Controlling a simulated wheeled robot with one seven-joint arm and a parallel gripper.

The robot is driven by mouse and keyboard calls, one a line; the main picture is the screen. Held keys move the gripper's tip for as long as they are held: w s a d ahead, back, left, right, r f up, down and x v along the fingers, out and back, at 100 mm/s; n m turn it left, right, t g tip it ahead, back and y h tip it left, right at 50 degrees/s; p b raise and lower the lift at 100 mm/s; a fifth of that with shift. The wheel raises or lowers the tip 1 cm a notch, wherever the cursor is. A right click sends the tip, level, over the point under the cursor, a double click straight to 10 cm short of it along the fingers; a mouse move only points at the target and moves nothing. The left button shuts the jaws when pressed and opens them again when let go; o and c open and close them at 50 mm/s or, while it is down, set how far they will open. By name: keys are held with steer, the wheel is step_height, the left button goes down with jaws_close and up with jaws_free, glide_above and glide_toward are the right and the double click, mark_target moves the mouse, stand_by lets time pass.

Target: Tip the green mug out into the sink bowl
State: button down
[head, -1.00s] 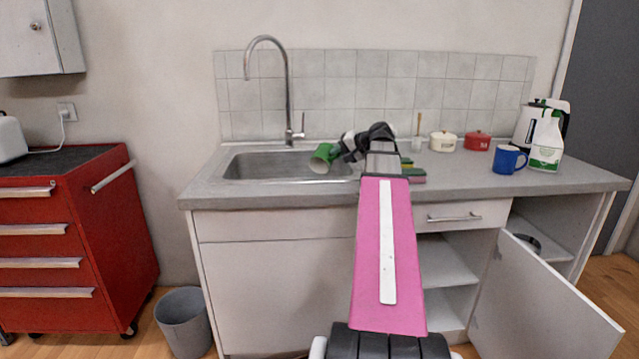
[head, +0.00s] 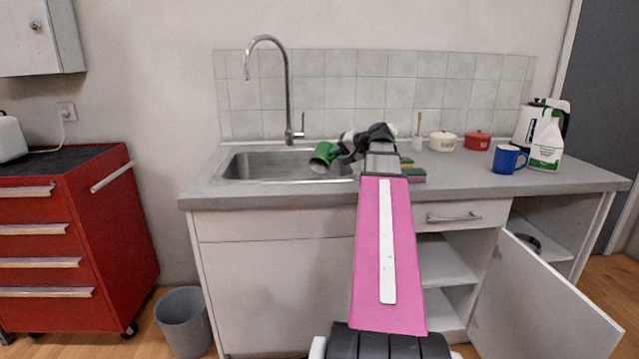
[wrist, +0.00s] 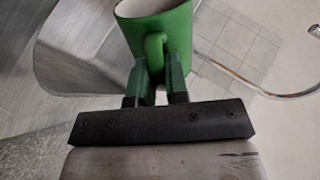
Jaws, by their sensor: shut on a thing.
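The green mug (head: 322,156) is held over the right part of the sink bowl (head: 262,165) in the head view. It is tilted, its mouth facing down and to the left. In the wrist view the mug (wrist: 184,40) shows its handle and part of its pale inside. My gripper (wrist: 157,72) is shut on the mug at its handle. In the head view my gripper is mostly hidden behind my arm's dark wrist. I cannot see anything coming out of the mug.
The tap (head: 289,95) rises behind the bowl, left of the mug. Sponges (head: 412,174) lie right of my wrist. A cabinet door (head: 540,300) hangs open.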

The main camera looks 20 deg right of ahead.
steer(key=shift+w+d, duration=0.1)
steer(key=w+d+f+m+g+y, duration=0.1)
steer(key=w+d+m+g+y, duration=0.6)
steer(key=m, duration=0.3)
steer(key=w+d+r+m+y, duration=0.1)
steer(key=w+r+m, duration=0.1)
steer(key=r, duration=0.3)
steer(key=w+d+r+m+y, duration=0.1)
steer(key=r+m+y, duration=0.1)
steer(key=r, duration=0.4)
steer(key=shift+w+d+m+b, duration=0.2)
steer(key=shift+w+m+b, duration=0.15)
steer(key=shift+m+b, duration=0.05)
stand_by(0.5)
stand_by(0.8)
